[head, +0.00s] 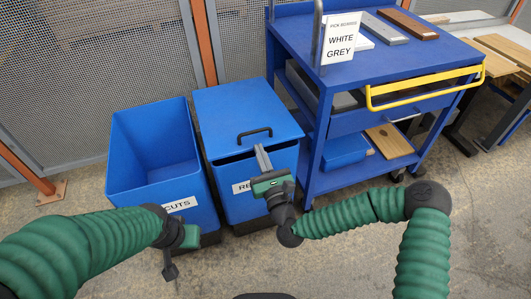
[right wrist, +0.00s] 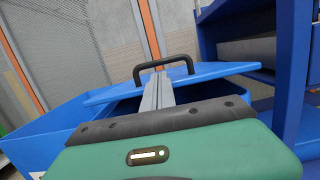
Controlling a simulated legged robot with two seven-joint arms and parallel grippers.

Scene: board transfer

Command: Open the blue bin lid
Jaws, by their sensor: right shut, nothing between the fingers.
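The lidded blue bin (head: 250,202) stands in the middle, with a partly covered label on its front. Its flat blue lid (head: 230,105) covers the top and has a black handle (head: 254,132) near the front edge. A dark gap shows under the lid's front edge; the lid also shows in the right wrist view (right wrist: 215,74), with the handle (right wrist: 165,64). My right gripper (head: 261,152) is shut and empty, its fingers at the lid's front edge just below the handle. Whether they touch the lid is unclear.
An open blue bin (head: 150,110) stands left of the lidded one. A blue cart (head: 318,130) with a yellow handle (head: 425,88), boards and a sign (head: 340,40) stands close on the right. A mesh fence (head: 90,60) is behind. Floor is clear in front.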

